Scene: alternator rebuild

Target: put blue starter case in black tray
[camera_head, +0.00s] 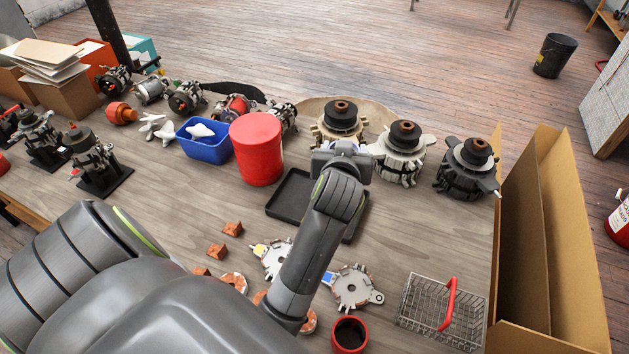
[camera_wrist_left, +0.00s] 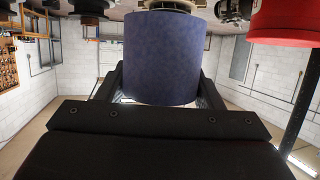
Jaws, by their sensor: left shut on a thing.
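The blue starter case (camera_wrist_left: 160,50), a dark blue cylinder, fills the middle of the left wrist view between the two black fingers of my left gripper (camera_wrist_left: 160,92), which is shut on it. In the head view my left gripper (camera_head: 341,158) is at the far right end of the black tray (camera_head: 287,202). The case is hidden there behind my wrist. The black tray is a shallow, dark rectangle lying on the table, and my forearm covers part of its right side. I cannot tell the case's height over the tray. My right gripper is not in view.
A red canister (camera_head: 257,149) stands close behind the tray's left side, beside a blue bin (camera_head: 204,150). Alternator assemblies (camera_head: 400,160) stand to the right. In front are metal plates (camera_head: 353,288), a red cup (camera_head: 349,335) and a wire basket (camera_head: 420,305). Cardboard (camera_head: 560,220) edges the right.

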